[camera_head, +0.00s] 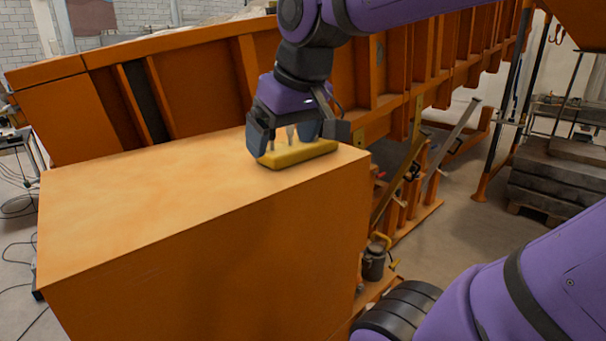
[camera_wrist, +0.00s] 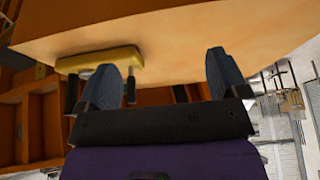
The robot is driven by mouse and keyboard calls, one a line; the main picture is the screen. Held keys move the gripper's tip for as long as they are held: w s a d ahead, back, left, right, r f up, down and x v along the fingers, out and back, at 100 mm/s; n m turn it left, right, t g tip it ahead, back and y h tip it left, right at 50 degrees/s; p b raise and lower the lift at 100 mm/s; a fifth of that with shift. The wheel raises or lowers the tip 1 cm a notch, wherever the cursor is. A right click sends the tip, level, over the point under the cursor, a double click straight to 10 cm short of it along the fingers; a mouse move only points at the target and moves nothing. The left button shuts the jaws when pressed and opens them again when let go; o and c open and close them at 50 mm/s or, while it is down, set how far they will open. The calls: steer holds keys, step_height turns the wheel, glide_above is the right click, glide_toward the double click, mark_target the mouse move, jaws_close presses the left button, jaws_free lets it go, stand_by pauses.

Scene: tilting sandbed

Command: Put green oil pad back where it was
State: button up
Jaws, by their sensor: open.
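A yellow pad (camera_head: 300,154) lies on top of the large orange box, near its far right corner. It looks yellow, not green, and no green pad shows. Short grey posts seem to rise from it. My gripper (camera_head: 301,138) is open, pointing down just above and behind the pad. In the wrist view, the pad (camera_wrist: 97,60) shows past the left finger of my gripper (camera_wrist: 161,63), partly hidden by it. Only the pad's right end shows between the fingers; the rest extends left. I cannot tell whether a finger touches it.
The orange box top (camera_head: 140,195) is otherwise bare. A tall orange sandbed wall (camera_head: 200,90) stands close behind it. A dark canister (camera_head: 375,258) and slanted bars stand low to the right. Stacked grey slabs (camera_head: 560,175) are at far right.

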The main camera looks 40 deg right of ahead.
steer(key=s+a+f, duration=0.1)
steer(key=s+f, duration=0.3)
steer(key=s, duration=0.2)
steer(key=shift+a+f+t, duration=0.15)
steer(key=shift+f+t, duration=0.1)
steer(key=shift+t, duration=0.05)
steer(key=shift+w, duration=0.1)
stand_by(0.7)
